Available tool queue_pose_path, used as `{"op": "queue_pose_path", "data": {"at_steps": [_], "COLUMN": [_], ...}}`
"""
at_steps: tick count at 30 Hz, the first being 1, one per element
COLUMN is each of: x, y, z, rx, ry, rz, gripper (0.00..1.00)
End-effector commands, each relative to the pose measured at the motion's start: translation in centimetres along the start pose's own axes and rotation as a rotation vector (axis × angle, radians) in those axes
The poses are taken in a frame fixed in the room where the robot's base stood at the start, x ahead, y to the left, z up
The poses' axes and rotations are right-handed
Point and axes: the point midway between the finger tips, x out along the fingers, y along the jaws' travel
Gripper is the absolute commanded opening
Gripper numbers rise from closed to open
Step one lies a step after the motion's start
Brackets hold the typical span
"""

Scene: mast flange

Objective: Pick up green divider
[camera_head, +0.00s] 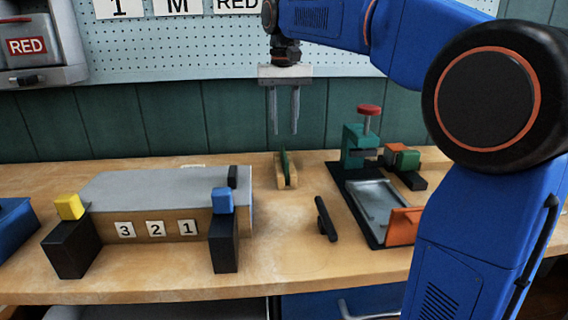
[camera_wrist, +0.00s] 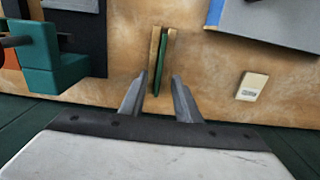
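The green divider (camera_head: 285,164) is a thin panel standing on edge in a small wooden holder (camera_head: 293,179) at the back middle of the bench. In the wrist view the divider (camera_wrist: 165,62) shows as a narrow green strip beside the wooden holder's strip (camera_wrist: 154,55). My gripper (camera_head: 283,132) hangs above the bench, pointing down, over the divider's area. In the wrist view its two fingers (camera_wrist: 159,80) are apart, with the divider lying between and beyond their tips. Nothing is held.
Left of the divider is a grey-topped box (camera_head: 160,190) labelled 3, 2, 1, with black blocks at its front corners. To the right are a green clamp fixture (camera_head: 357,148), a grey tray (camera_head: 378,202) and a black handle (camera_head: 325,218). A pegboard (camera_head: 170,50) stands behind.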

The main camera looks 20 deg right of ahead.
Motion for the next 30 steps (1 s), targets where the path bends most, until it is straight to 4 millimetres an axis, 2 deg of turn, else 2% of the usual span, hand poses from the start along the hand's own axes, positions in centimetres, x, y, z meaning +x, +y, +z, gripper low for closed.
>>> {"op": "queue_pose_path", "data": {"at_steps": [3, 10, 19, 29, 30], "x": [1.2, 2.6, 6.3, 6.9, 6.9], "y": [0.0, 0.0, 0.0, 0.0, 0.0], "z": [0.0, 0.0, -0.2, -0.2, -0.2], "rx": [0.000, 0.000, 0.000, 0.000, 0.000], "ry": [0.000, -0.001, -0.001, 0.001, 0.000], "rz": [0.000, 0.000, 0.000, 0.000, 0.000], "gripper": [0.30, 0.30, 0.30, 0.30, 0.20]}}
